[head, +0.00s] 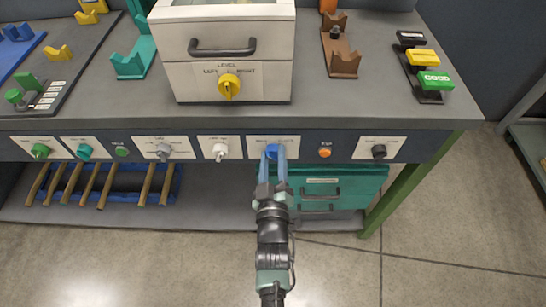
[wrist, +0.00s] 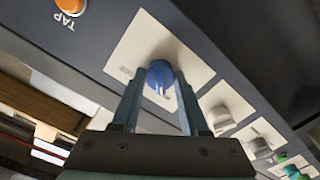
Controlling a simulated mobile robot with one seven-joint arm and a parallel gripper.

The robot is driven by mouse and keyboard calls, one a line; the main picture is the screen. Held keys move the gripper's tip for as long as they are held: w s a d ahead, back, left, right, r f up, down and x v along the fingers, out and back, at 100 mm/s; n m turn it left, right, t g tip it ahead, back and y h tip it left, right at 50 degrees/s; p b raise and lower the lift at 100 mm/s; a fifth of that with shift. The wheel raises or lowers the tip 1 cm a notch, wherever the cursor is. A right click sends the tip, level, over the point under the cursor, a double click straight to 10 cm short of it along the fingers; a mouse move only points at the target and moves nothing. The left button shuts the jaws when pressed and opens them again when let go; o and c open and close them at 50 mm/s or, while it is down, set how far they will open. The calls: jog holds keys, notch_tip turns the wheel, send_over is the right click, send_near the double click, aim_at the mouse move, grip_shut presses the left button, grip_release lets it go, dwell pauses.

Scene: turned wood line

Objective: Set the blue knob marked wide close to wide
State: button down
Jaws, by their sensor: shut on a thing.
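The blue knob (head: 272,152) sits on a white label plate on the dark front panel of the bench. My gripper (head: 272,160) is at it from the front, with its two fingers on either side of the knob. In the wrist view the blue knob (wrist: 160,77) shows between the fingertips (wrist: 158,82), and the fingers are shut on it. A light pointer mark shows on the knob's face. The plate's lettering is too small or hidden to read, so I cannot tell which setting the knob points to.
A white knob (head: 220,151) is on the left and an orange button (head: 325,152) on the right. A black knob (head: 379,151) is farther right. A teal drawer unit (head: 350,188) stands below the panel. A white box with a yellow knob (head: 229,86) stands on the bench.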

jog(key=shift+c, duration=2.1)
grip_release()
jog(key=shift+s, duration=0.1)
jog(key=s+p, duration=0.1)
jog(key=s, duration=1.2)
jog(key=shift+w, duration=0.1)
